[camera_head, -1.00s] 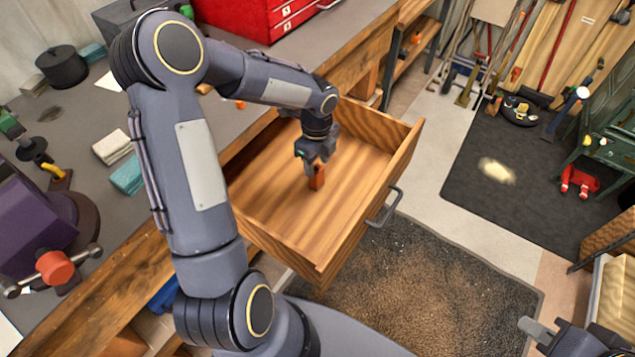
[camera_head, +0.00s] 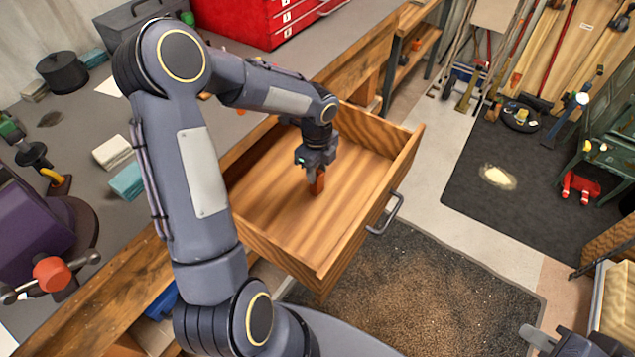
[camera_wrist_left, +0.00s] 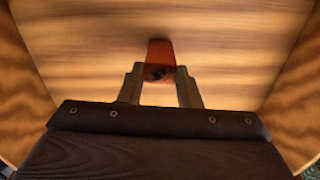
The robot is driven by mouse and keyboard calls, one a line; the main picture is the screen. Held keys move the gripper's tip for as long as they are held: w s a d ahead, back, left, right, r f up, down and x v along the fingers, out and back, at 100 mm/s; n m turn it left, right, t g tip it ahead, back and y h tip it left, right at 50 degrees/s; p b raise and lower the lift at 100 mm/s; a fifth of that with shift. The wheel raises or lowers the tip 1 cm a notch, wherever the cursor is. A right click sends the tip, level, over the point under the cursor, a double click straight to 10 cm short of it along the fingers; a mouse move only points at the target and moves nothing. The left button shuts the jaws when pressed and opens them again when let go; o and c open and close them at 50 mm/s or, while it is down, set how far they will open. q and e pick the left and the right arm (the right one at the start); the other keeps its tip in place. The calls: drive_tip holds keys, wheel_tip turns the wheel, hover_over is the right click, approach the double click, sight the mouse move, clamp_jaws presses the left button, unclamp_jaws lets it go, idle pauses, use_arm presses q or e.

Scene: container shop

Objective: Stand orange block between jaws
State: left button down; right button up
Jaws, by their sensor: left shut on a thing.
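The orange block (camera_head: 317,183) is a small upright piece inside the open wooden drawer, low over or on its floor; I cannot tell if it touches. My left gripper (camera_head: 316,172) reaches down into the drawer and is shut on the block. In the left wrist view the block (camera_wrist_left: 160,58) sits between the two finger ends (camera_wrist_left: 160,73). The purple vise (camera_head: 35,235) with a red-orange handle hub (camera_head: 50,274) is on the bench at the left edge; its jaws are not clearly seen. My right gripper (camera_head: 540,338) is partly in view at bottom right.
The drawer (camera_head: 345,258) is pulled out, its walls around my left gripper. The grey bench top (camera_head: 75,130) holds a teal block (camera_head: 127,181), a cream block (camera_head: 112,152) and a black round pot (camera_head: 62,72). A red toolbox (camera_head: 262,22) stands at the back.

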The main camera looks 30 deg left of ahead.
sight(318, 174)
use_arm(q)
drive_tip(key=shift+r+p, duration=1.85)
drive_tip(key=shift+r, duration=0.65)
drive_tip(key=shift+d+f, duration=0.1)
